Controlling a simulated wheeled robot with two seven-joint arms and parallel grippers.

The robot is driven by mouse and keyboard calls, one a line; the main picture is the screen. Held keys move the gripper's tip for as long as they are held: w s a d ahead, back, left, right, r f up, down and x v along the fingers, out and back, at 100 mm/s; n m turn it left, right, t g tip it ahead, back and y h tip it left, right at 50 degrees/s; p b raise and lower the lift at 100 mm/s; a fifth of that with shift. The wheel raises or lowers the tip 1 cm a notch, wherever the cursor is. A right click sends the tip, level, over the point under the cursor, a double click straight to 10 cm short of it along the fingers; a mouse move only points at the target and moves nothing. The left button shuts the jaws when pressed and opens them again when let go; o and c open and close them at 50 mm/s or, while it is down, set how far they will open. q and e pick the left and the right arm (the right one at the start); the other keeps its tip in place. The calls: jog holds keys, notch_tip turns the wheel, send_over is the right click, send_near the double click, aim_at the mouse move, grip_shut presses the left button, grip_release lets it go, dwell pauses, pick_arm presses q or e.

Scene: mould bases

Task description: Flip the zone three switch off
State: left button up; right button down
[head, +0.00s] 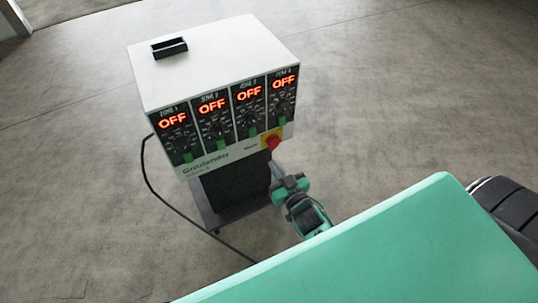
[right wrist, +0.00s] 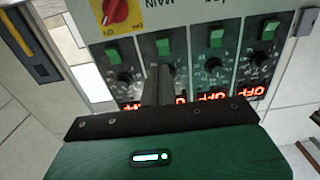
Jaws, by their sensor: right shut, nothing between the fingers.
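The white controller box (head: 215,60) has a panel of four zones side by side. All their red displays read OFF, including the zone three display (head: 247,91). The zone three switch (head: 253,131) is a green rocker below its dial. In the right wrist view the panel is upside down, and the zone three switch (right wrist: 163,46) is second from left. My right gripper (right wrist: 158,78) is shut and empty, its fingertips just in front of the zone three column, hiding part of its dial and display. In the head view the right gripper (head: 287,183) is low at the box's right front. My left gripper is out of view.
A red main knob on a yellow plate (head: 271,139) sits below zone four, close to my right gripper. Other green switches flank zone three (right wrist: 112,55). A black cable (head: 146,175) runs down the left side to the floor. Open concrete floor surrounds the box.

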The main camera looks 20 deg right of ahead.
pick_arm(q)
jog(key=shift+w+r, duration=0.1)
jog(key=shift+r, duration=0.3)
pick_arm(e)
jog(key=shift+s+f, duration=0.25)
jog(key=shift+s, duration=0.75)
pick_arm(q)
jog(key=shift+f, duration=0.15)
